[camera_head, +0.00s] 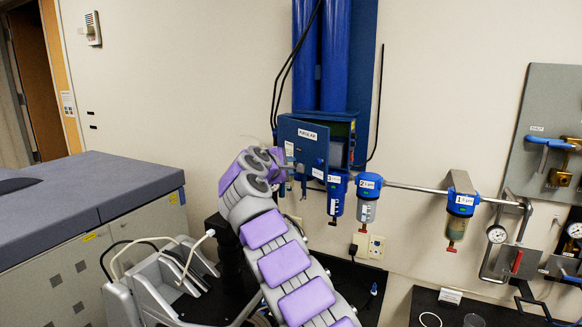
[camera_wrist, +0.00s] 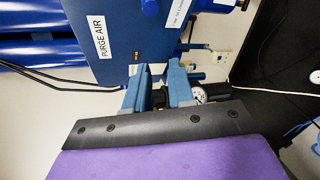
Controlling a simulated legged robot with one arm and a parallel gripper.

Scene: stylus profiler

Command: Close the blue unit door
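The blue unit (camera_head: 340,127) is mounted on the wall below tall blue cylinders. Its blue door (camera_head: 302,132), labelled PURGE AIR, stands swung out to the left, and a grey interior shows to its right. In the wrist view the door (camera_wrist: 125,62) fills the upper middle, with its label sideways. My gripper (camera_head: 291,178) is at the door's lower left in the head view, partly hidden by my wrist. In the wrist view my gripper's two fingers (camera_wrist: 158,72) stand apart with a gap between them, close to the door's edge. I cannot tell whether they touch it.
Blue-topped filters (camera_head: 368,195) hang on a pipe right of the unit, with another (camera_head: 462,205) farther along. Black hoses (camera_head: 287,75) run down beside the cylinders. A grey-topped cabinet (camera_head: 90,200) stands at left.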

